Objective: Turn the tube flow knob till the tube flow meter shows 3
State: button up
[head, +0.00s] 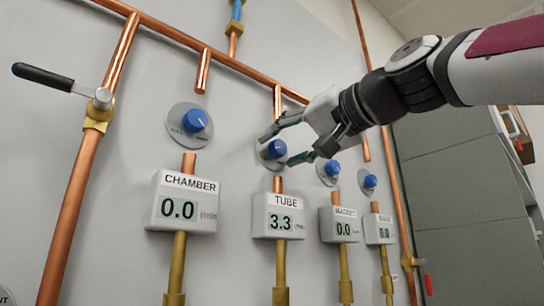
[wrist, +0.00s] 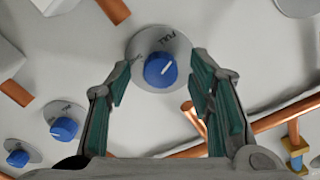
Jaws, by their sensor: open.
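The tube flow knob (head: 274,149) is a blue knob on a round grey dial plate, above the tube flow meter (head: 279,216). The meter, labelled TUBE, reads 3.3. My gripper (head: 277,147) is open, with its two fingers on either side of the tube knob in the head view. In the wrist view the tube knob (wrist: 160,70) lies ahead, between and a little beyond the fingertips of my gripper (wrist: 172,80). Its white pointer line is turned to the upper right. I see a gap on both sides, and no clear contact.
The chamber knob (head: 196,121) and its meter (head: 182,202), reading 0.0, are to the left. Two more meters (head: 340,225) (head: 379,229) with knobs stand close on the right. Copper pipes (head: 203,71) run over the panel. A black lever (head: 44,77) is at upper left.

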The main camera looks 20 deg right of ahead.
jog(key=shift+s, duration=0.1)
jog(key=v, duration=1.2)
